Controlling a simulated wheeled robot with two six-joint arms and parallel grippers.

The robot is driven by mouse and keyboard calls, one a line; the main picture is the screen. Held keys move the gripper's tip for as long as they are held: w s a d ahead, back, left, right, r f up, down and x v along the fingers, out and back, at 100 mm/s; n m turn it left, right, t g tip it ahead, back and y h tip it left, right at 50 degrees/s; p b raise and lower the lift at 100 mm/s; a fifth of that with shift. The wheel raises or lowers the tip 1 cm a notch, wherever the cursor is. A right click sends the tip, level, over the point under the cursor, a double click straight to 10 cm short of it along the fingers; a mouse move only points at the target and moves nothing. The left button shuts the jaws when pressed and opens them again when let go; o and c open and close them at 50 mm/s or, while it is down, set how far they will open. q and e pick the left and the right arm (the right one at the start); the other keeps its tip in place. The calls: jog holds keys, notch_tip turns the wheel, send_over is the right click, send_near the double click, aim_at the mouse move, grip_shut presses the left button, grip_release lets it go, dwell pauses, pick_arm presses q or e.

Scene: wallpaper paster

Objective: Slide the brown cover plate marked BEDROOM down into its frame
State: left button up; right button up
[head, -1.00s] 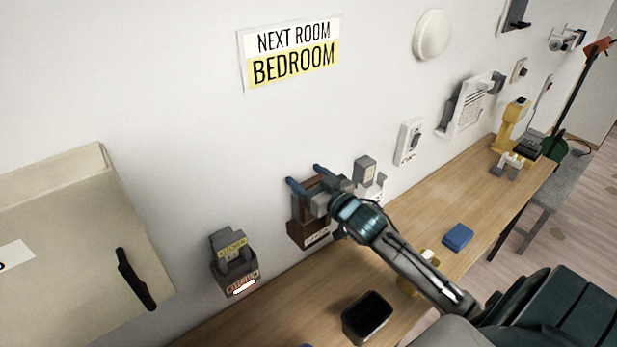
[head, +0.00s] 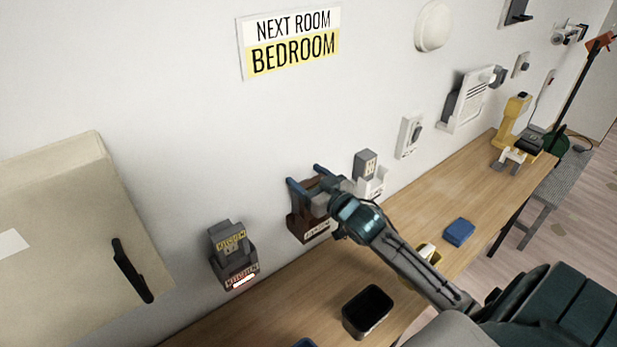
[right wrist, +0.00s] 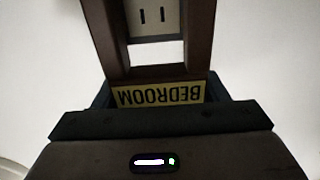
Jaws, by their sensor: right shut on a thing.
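The brown cover plate (head: 303,198) is in my right gripper (head: 308,178), upright against the wall. Its yellow BEDROOM label (right wrist: 160,94) appears upside down between the blue fingers in the right wrist view. Through the plate's window I see part of a pale outlet (right wrist: 153,18). The brown frame (head: 308,227) with a white label is on the wall directly below the gripper. The plate's lower part is in line with the frame; how deep it sits in it is hidden. My left gripper is out of view.
A grey holder with a KITCHEN plate (head: 231,243) is on the wall to the left. A white holder with a grey plate (head: 367,172) is close on the right. A black tray (head: 368,311) and a blue block (head: 459,232) lie on the wooden counter (head: 430,200).

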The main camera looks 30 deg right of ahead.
jog(key=shift+f+b, duration=0.55)
jog(key=shift+f, duration=0.45)
jog(key=o, duration=1.3)
jog(key=shift+s, duration=0.1)
jog(key=shift+s+d+f, duration=0.1)
jog(key=shift+s, duration=0.5)
jog(key=shift+s+d+b, duration=0.15)
jog(key=shift+s+b, duration=0.6)
jog(key=shift+s, duration=1.6)
jog(key=shift+s+d+b, duration=0.15)
jog(key=shift+s+b, duration=0.6)
jog(key=shift+s, duration=1.6)
